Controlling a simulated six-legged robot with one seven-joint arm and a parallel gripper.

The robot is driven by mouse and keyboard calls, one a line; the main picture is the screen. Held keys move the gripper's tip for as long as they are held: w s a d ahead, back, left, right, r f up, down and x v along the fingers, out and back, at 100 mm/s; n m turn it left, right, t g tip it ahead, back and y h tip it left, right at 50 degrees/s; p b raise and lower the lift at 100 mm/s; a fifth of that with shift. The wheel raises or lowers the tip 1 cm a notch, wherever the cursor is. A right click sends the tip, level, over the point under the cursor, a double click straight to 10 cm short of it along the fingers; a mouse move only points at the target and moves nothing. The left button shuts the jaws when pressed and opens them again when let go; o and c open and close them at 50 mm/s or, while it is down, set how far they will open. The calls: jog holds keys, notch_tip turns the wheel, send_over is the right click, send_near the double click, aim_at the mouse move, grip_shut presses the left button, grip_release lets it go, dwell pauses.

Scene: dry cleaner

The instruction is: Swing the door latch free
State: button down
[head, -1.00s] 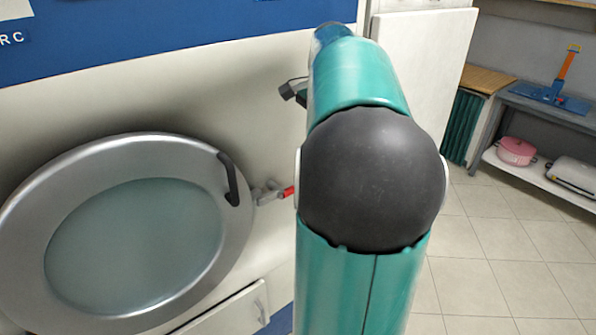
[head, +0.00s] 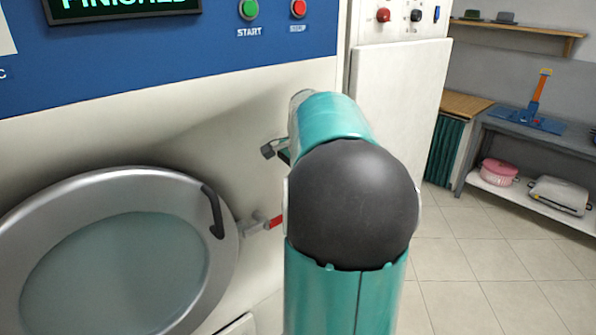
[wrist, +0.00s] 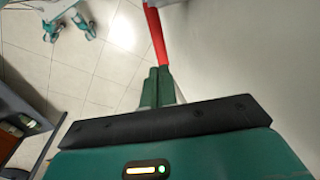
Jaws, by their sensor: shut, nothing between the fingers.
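The latch is a grey bracket (head: 252,227) beside the rim with a red lever (head: 275,222), whose right part is hidden behind my arm. In the wrist view the red lever (wrist: 156,38) runs down from the top edge toward my gripper (wrist: 158,72). The fingers are together and empty, with their tips close to the lever's lower end; I cannot tell whether they touch. My arm hides the fingers in the head view.
The machine's blue panel has a green start button (head: 249,10), a red stop button (head: 298,9) and a display reading FINISHED (head: 122,8). A grey bench (head: 500,128) stands at the right. The tiled floor (head: 480,270) before it is clear.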

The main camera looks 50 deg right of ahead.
jog(key=f, duration=0.2)
jog(key=w+f, duration=0.1)
jog(key=f, duration=0.4)
jog(key=shift+w+d, duration=0.15)
